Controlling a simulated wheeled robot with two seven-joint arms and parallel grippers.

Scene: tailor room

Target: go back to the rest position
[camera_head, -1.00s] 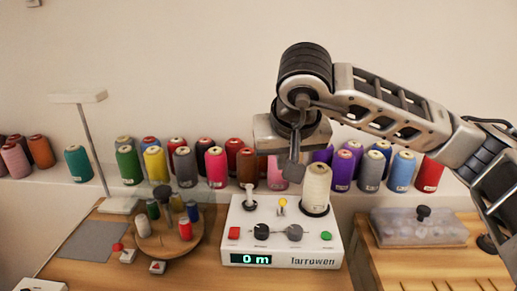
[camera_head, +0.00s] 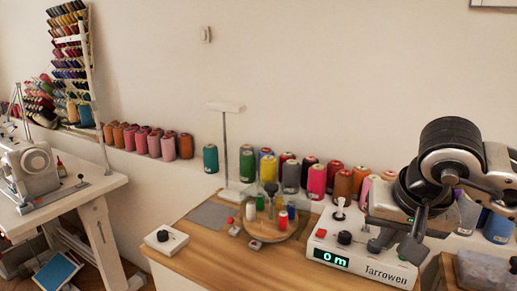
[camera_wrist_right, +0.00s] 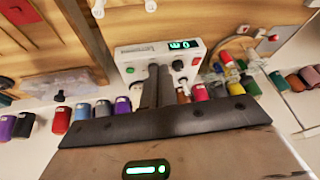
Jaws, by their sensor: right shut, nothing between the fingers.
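My right gripper (camera_head: 412,248) hangs at the right of the head view, in front of the white Tarrowen machine. Its dark fingers are shut with nothing between them. In the right wrist view the closed fingers (camera_wrist_right: 155,88) point towards the machine (camera_wrist_right: 160,58). In the head view the machine (camera_head: 322,246) shows a lit display reading 0 m, and the gripper covers its right part. My left gripper is not in view.
A round wooden spool stand (camera_head: 293,231) is left of the machine on the wooden table (camera_head: 205,262). Several thread cones line the ledge behind. A sewing machine (camera_head: 32,170) stands on a white table at left. The air above the spool stand is clear.

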